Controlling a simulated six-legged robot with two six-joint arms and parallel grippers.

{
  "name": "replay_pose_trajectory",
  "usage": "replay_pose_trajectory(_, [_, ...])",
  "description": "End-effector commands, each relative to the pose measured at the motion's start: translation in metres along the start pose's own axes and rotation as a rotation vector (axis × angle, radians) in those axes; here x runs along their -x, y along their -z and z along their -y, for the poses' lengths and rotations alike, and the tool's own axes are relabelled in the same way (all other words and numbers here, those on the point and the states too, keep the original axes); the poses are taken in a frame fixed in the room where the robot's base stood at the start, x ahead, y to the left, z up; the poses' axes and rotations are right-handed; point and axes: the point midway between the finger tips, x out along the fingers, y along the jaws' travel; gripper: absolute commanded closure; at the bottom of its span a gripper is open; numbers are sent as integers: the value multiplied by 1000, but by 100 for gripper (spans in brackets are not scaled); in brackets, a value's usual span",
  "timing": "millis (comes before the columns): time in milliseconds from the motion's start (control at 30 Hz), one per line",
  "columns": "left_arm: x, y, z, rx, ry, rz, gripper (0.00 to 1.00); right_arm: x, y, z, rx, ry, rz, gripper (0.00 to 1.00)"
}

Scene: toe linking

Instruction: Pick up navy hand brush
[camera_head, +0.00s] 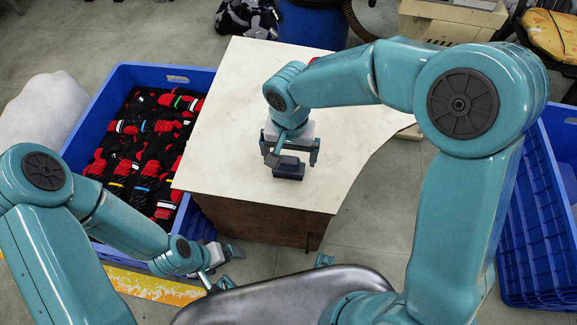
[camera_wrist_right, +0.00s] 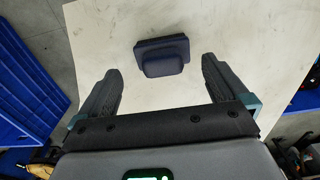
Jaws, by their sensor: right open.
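The navy hand brush (camera_head: 289,168) is a small dark block with a raised grip, lying on the pale table top (camera_head: 240,130) near its front edge. In the right wrist view the brush (camera_wrist_right: 162,56) lies ahead of the fingertips, between their lines. My right gripper (camera_head: 290,160) is open above the brush; its fingers (camera_wrist_right: 157,75) stand on either side with nothing between them. My left gripper (camera_head: 220,268) hangs low in front of the table, away from the brush; whether it is open is unclear.
Most of the table top is bare.

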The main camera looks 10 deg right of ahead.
Motion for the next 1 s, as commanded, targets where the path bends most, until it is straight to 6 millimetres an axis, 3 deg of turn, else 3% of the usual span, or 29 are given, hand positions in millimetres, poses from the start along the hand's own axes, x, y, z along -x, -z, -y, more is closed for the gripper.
replay_pose_trajectory(400, [-11,0,4,0,0,0,8,-53,6,3,0,0,2,0])
replay_pose_trajectory(667, [-11,0,4,0,0,0,8,-55,6,3,0,2,1,0])
replay_pose_trajectory(800, [-11,0,4,0,0,0,8,-55,6,3,0,1,1,42])
replay_pose_trajectory(833, [-11,0,4,0,0,0,8,-55,6,3,0,1,1,47])
replay_pose_trajectory(1000, [-11,0,4,0,0,0,8,-54,6,3,0,2,1,47])
